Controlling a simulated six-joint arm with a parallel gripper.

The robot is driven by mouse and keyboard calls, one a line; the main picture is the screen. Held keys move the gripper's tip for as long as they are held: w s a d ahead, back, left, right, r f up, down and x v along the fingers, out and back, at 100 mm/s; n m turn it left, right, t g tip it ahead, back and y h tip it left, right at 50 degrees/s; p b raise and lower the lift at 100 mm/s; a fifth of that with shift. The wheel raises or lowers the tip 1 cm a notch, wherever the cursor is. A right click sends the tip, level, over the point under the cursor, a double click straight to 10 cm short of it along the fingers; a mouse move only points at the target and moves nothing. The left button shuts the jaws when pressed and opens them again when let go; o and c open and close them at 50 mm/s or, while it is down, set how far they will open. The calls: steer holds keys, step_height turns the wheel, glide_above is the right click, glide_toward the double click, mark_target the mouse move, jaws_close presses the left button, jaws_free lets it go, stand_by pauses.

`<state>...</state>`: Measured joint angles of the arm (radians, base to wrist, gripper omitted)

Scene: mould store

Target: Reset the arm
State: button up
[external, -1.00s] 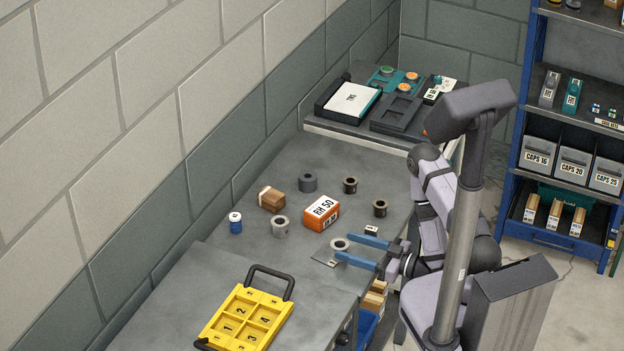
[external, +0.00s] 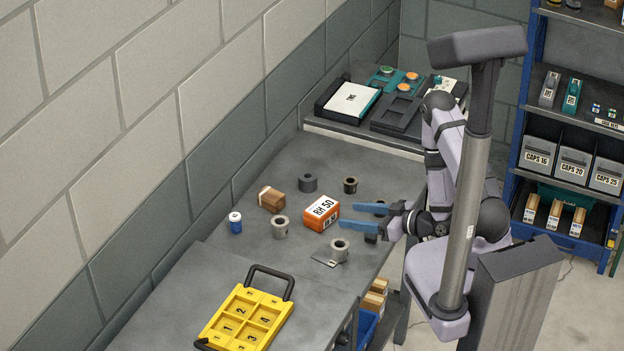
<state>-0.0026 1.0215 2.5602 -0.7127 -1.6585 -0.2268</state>
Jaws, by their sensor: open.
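My gripper (external: 348,215) has two blue fingers, spread apart and empty. It is over the right edge of the grey bench (external: 290,255), to the right of the orange box marked RH 50 (external: 321,213). A grey ring (external: 340,249) stands in front of the fingers, by a small flat plate (external: 324,262) on the bench. A dark ring behind the far finger is mostly hidden, and another small dark thing is partly covered by the near finger.
A brown box (external: 271,198), a blue jar (external: 235,223), a grey ring (external: 280,227) and dark rings (external: 308,183) (external: 350,186) stand on the bench. A yellow tray (external: 245,318) lies in front. Dark trays (external: 397,117) lie at the back. A blue shelf rack (external: 517,160) is at right.

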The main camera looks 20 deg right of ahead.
steer(key=d+f+g+h, duration=0.1)
steer(key=w+d+f+g+h+b, duration=0.1)
steer(key=d+f, duration=0.1)
steer(key=d+f+g+h+b, duration=0.1)
steer(key=h, duration=0.1)
steer(key=shift+w+d+f+n, duration=0.25)
steer(key=shift+w+f+n, duration=0.05)
steer(key=shift+f, duration=0.05)
steer(key=s+d+f+m+g+h+b, duration=0.2)
steer(key=s+d+m+g+h+b, duration=0.45)
steer(key=d, duration=0.65)
steer(key=s+a+r+m+g+b, duration=0.1)
steer(key=s+b, duration=0.3)
steer(key=s, duration=0.4)
steer(key=shift+s+r+m+g+b, duration=0.3)
steer(key=shift+r+m+g+b, duration=0.05)
steer(key=shift+m, duration=0.1)
steer(key=shift+c, duration=0.3)
